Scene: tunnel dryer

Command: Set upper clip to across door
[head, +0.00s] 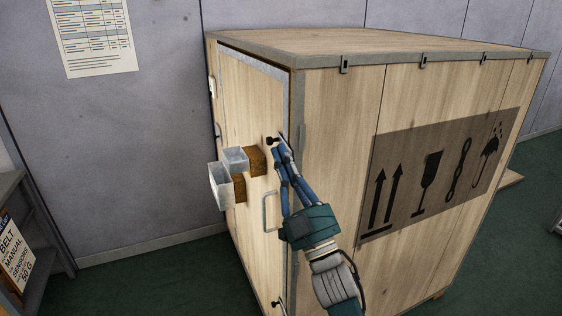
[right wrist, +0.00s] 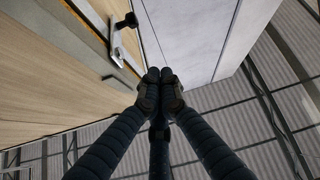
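The upper clip (head: 271,140) is a small dark-knobbed fitting near the top of the door's right edge, by the crate corner. In the right wrist view the clip (right wrist: 121,37) shows as a pale metal plate with a dark knob, left of and beyond my fingertips. The door (head: 250,95) is a pale wood panel lying flush in the crate's left face. My right gripper (head: 280,151) is just below the clip. Its fingertips (right wrist: 160,76) are together with nothing seen between them, and a gap to the clip shows. My left gripper is out of view.
A door handle (head: 265,212) and a lower clip (head: 278,304) sit below. Pale open boxes on brown blocks (head: 220,186) jut from the door left of my gripper. A shelf (head: 38,255) stands at far left. Floor between shelf and crate looks clear.

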